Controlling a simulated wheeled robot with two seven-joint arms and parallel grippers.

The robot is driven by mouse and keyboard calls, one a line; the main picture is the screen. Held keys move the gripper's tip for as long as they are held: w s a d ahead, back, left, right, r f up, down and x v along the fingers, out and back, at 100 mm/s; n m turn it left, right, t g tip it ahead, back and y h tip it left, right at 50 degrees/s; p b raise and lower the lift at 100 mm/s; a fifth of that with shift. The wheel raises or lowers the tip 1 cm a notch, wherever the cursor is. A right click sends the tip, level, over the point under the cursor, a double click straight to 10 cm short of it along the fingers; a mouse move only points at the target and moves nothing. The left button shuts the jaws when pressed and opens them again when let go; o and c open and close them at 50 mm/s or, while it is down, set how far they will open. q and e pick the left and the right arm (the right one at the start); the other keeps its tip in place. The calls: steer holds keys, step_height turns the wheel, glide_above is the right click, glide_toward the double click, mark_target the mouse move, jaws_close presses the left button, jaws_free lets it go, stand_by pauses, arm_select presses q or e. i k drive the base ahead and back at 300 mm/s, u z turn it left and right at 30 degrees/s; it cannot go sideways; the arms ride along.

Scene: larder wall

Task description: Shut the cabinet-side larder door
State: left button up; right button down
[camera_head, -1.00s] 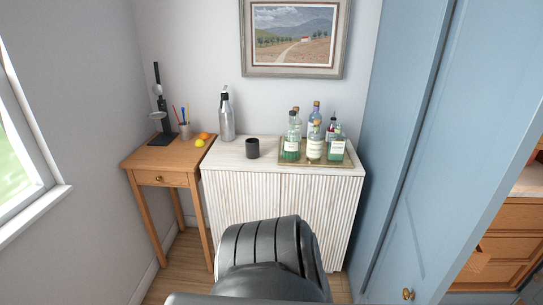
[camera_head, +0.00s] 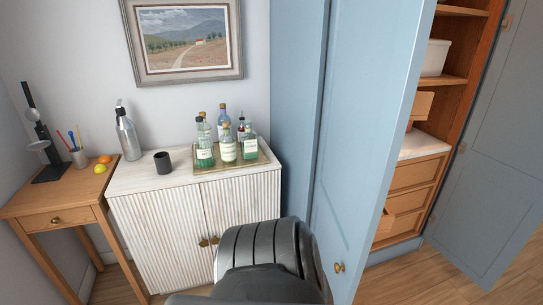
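The cabinet-side larder door (camera_head: 363,130) is a tall blue panel standing open, swung out toward me on the side of the white cabinet. Its small brass knob (camera_head: 339,267) sits low near its free edge. Behind it the wooden larder interior (camera_head: 455,105) shows, with shelves, a pale counter and drawers. The other larder door (camera_head: 495,165), grey-blue, also stands open at the right. Neither of my grippers is in view.
A white fluted cabinet (camera_head: 165,235) stands left of the door, with a tray of bottles (camera_head: 262,158), a dark cup (camera_head: 162,162) and a steel bottle (camera_head: 127,135). A wooden side table (camera_head: 55,195) is farther left. Bare wooden floor (camera_head: 440,275) lies before the larder.

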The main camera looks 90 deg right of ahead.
mark_target(377, 49)
steer(key=z, duration=2.5)
